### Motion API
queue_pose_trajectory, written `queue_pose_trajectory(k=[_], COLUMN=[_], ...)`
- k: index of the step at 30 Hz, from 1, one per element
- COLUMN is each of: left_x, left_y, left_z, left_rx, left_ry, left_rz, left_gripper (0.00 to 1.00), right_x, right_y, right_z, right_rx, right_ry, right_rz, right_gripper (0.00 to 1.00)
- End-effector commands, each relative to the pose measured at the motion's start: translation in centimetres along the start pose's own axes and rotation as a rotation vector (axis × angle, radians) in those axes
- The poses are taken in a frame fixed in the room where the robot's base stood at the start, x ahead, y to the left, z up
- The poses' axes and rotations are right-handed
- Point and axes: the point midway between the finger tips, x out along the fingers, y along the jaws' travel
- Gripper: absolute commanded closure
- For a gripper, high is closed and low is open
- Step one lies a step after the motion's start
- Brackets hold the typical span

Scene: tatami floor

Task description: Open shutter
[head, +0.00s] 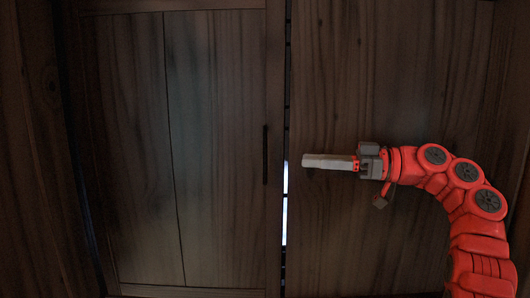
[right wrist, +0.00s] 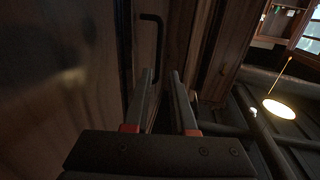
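The shutter (head: 215,80) is a dark brown wooden panel filling the left and middle of the head view. A thin black vertical handle (head: 265,155) is fixed near its right edge. The handle also shows in the right wrist view (right wrist: 160,40), just beyond the fingertips. My right gripper (head: 306,161) comes in from the right and points left, a little to the right of the handle and apart from it. In the right wrist view its two fingers (right wrist: 162,76) are spread with nothing between them. My left gripper is not in view.
A second wooden panel (head: 380,80) stands to the right, behind my right arm. A narrow gap (head: 285,220) between the panels lets bright light through. A wooden side wall (head: 30,150) stands at the far left. A glowing lamp (right wrist: 280,108) hangs at the right in the wrist view.

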Motion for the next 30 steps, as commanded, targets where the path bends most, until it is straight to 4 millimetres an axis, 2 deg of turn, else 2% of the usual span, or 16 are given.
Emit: queue_pose_trajectory(k=[1, 6, 13, 18, 27, 30], left_x=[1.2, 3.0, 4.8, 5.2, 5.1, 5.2], left_y=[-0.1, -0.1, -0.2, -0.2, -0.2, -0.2], left_z=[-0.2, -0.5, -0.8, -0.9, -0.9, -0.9], left_rx=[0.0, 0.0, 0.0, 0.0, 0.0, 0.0], left_ry=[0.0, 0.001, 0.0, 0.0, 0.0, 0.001], left_rz=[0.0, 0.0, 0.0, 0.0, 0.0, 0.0], left_gripper=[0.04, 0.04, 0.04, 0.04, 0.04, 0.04], right_x=[1.3, 5.4, 9.4, 10.7, 10.9, 10.9], right_y=[0.1, 0.0, 0.1, 0.1, 0.1, 0.1], right_z=[-0.5, -0.6, -0.4, -0.1, 0.0, 0.0], right_rx=[0.002, 0.003, 0.003, 0.003, 0.002, 0.002], right_ry=[-0.001, 0.001, 0.0, 0.001, 0.0, 0.0], right_rz=[-0.001, -0.002, 0.0, 0.002, 0.002, 0.002], right_gripper=[0.76, 0.76, 0.76, 0.76, 0.76, 0.94])
